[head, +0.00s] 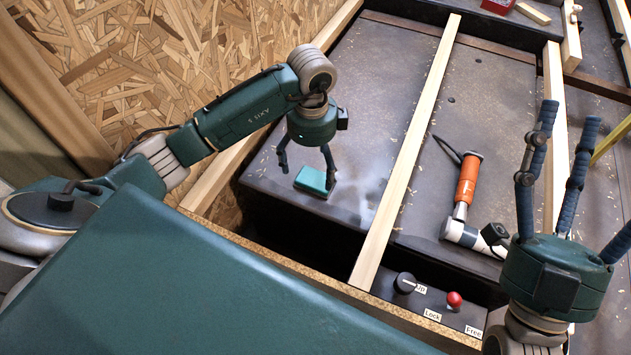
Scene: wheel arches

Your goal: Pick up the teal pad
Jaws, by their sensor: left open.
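The teal pad (314,180) lies flat on the dark surface, left of the long pale wooden batten. My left gripper (306,172) points down over the pad from above. Its fingers are spread, one on the pad's left side and one close to its right edge. I cannot tell whether a finger touches the pad. My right gripper (556,112) is at the right, its fingers pointing up and apart, with nothing visible between them.
A pale wooden batten (410,150) runs lengthwise right of the pad. Beyond it lies an orange-handled tool (467,185). A panel in front has a black knob (405,283) and a red knob (454,299). A chipboard wall (130,70) stands at the left. The dark surface behind the pad is clear.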

